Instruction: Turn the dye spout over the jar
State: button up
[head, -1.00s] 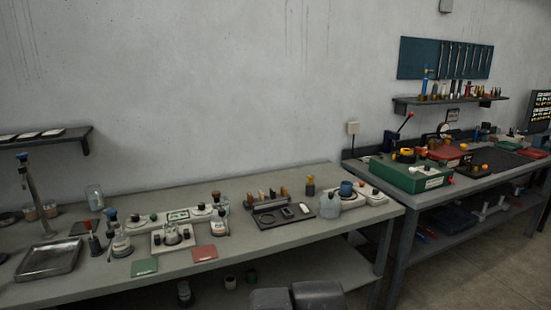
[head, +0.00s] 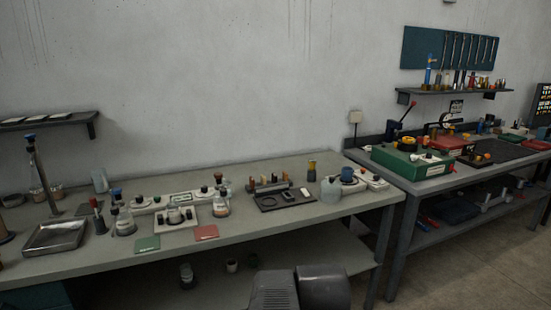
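I cannot tell for certain which thing is the dye spout. A tall metal post with a blue top (head: 42,175) stands at the left of the near bench, behind a shallow metal tray (head: 55,237). My gripper is not recognisable in view; only dark grey parts, probably my arm, show at the bottom edge.
The near bench (head: 270,232) also holds a green card (head: 146,243), a red card (head: 206,232) and a dark rack tray (head: 285,199). A second bench at right carries a green case (head: 412,164). Open floor (head: 480,270) shows at lower right.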

aim_at(223, 192)
jog(key=i+j, duration=0.4)
jog(key=i, duration=0.15)
jog(key=i+j+u, duration=0.1)
jog(key=i+j, duration=0.3)
jog(key=i, duration=0.15)
